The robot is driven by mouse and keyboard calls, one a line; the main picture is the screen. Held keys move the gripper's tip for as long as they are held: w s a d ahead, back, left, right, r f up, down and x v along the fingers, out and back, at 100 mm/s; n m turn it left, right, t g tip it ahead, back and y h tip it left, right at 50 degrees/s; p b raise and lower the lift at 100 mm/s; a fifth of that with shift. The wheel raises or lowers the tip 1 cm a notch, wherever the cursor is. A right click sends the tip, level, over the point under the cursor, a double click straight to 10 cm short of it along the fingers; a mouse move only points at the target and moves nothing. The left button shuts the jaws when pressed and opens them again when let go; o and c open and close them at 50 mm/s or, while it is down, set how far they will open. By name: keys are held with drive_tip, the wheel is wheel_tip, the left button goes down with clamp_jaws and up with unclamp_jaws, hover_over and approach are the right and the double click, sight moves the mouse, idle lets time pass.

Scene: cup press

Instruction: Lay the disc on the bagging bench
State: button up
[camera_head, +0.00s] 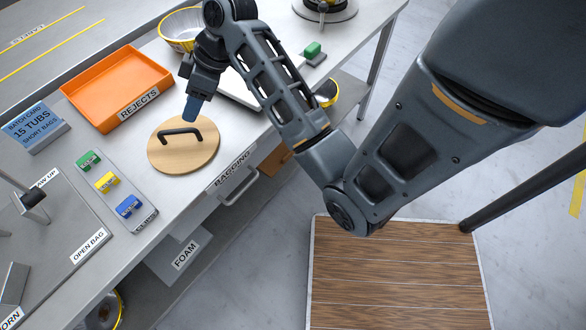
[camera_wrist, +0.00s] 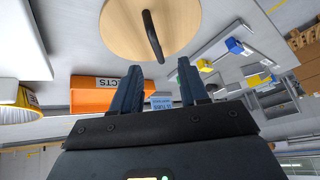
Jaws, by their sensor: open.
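The disc (camera_head: 184,154) is a round light-wood plate with a dark arched handle. It lies flat on the grey bench top (camera_head: 229,140) by the BAGGING label, in front of the orange tray. My gripper (camera_head: 193,108) is just behind and above the disc's far right edge in the head view. In the wrist view the disc (camera_wrist: 150,28) and its handle fill the top middle, beyond my gripper (camera_wrist: 158,78). The two blue fingers are apart with nothing between them, and the handle is clear of them.
An orange REJECTS tray (camera_head: 118,84) stands behind the disc. A rack of green, yellow and blue clips (camera_head: 117,189) is to the left, near a blue batch card (camera_head: 36,128). A yellow-rimmed bowl (camera_head: 181,29) stands at the back. A narrow strip of bench is bare right of the disc.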

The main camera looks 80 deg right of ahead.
drive_tip(key=s+a+f, duration=0.1)
drive_tip(key=a+f, duration=0.1)
drive_tip(key=s+a+f+m+h, duration=0.1)
drive_tip(key=s+a+f, duration=0.1)
drive_tip(key=a, duration=0.1)
drive_tip(key=s+a+f+t+h, duration=0.1)
drive_tip(key=s+a+f, duration=0.1)
drive_tip(key=a, duration=0.1)
drive_tip(key=shift+f+m, duration=0.4)
drive_tip(key=s+a+r+t+h, duration=0.2)
drive_tip(key=s+a+r+t, duration=0.2)
drive_tip(key=s+a, duration=0.65)
drive_tip(key=s+a+r+t+y, duration=0.1)
drive_tip(key=s+a+r+t, duration=0.2)
drive_tip(key=s+r, duration=0.5)
wheel_tip(320, 180, up, 3)
drive_tip(key=shift+s+a+f+t+y, duration=0.1)
drive_tip(key=shift+s+a+t+y, duration=0.25)
drive_tip(key=shift+a+t+y, duration=0.05)
drive_tip(key=shift+d, duration=0.1)
